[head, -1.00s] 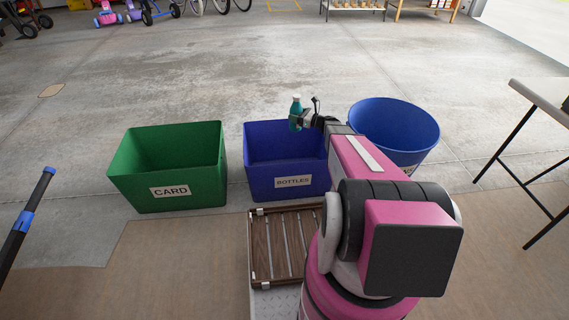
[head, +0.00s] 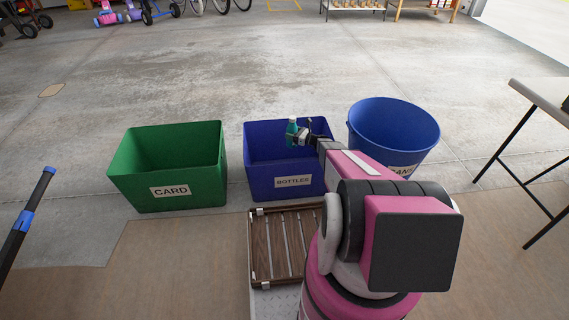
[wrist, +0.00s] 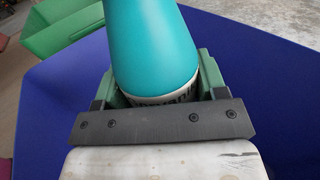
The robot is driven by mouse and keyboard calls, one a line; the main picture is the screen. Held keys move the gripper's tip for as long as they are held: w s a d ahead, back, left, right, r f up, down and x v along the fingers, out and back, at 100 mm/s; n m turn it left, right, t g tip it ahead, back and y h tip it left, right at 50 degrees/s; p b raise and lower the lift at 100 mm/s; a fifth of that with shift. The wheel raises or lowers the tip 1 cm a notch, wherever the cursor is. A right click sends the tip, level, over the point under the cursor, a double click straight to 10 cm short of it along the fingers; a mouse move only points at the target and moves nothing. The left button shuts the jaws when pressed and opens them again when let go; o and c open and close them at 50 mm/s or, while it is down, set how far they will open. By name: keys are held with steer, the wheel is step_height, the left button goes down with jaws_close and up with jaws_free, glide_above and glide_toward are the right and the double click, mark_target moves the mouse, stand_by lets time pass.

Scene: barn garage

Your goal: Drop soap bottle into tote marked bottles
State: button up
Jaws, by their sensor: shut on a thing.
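The soap bottle (head: 291,130) is teal with a pale cap, held upright or nearly so. My gripper (head: 299,136) is shut on it; in the wrist view the teal bottle (wrist: 155,45) sits between the green fingers, with a white printed band low on it. The blue tote marked BOTTLES (head: 258,175) stands on the floor. In the head view the bottle and gripper are over the tote's opening. In the wrist view the blue tote (wrist: 50,110) surrounds the bottle below. Whether the bottle's base is below the rim cannot be told.
A green tote marked CARD (head: 125,180) stands left of the blue one. A round blue bin (head: 385,155), its label partly hidden by my arm, stands to the right. A slatted wooden rack (head: 264,235) lies in front. A table (head: 545,95) is at far right.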

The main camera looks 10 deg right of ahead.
mark_target(296, 131)
steer(key=shift+f, duration=1)
steer(key=o, duration=1)
steer(key=shift+r, duration=0.1)
steer(key=shift+r, duration=0.35)
steer(key=r, duration=0.2)
steer(key=s+a+r, duration=0.1)
steer(key=r, duration=0.1)
steer(key=s+a+r, duration=0.5)
steer(key=a+r, duration=0.1)
steer(key=a, duration=0.3)
